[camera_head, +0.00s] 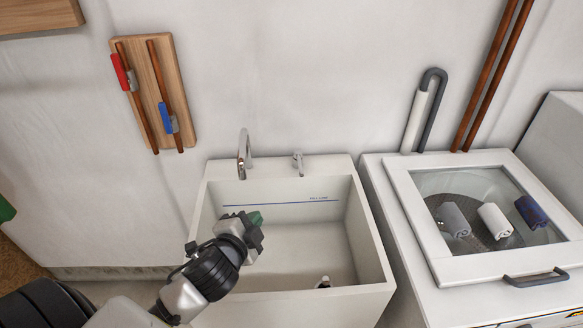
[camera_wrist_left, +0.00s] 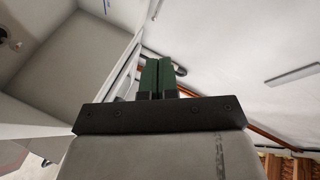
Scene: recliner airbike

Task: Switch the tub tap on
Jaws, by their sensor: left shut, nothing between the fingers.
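The white tub (camera_head: 376,250) stands against the wall, with a blue fill line on its inner back wall. A chrome tap spout (camera_head: 243,158) rises from the left of its back ledge. A small chrome tap handle (camera_head: 298,161) stands to the right of the spout on the same ledge. My left gripper (camera_head: 257,218) is over the left part of the tub, in front of and below the spout, apart from both spout and handle. Its green fingers (camera_wrist_left: 158,76) are together and empty in the left wrist view. My right gripper is not in view.
A white washer (camera_head: 405,200) with a glass lid and rolled cloths inside stands right of the tub. A grey hooked hose (camera_head: 428,110) rises behind it. A wooden board (camera_head: 174,75) with red and blue valve levers hangs on the wall. A small object (camera_head: 323,282) is at the tub's front.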

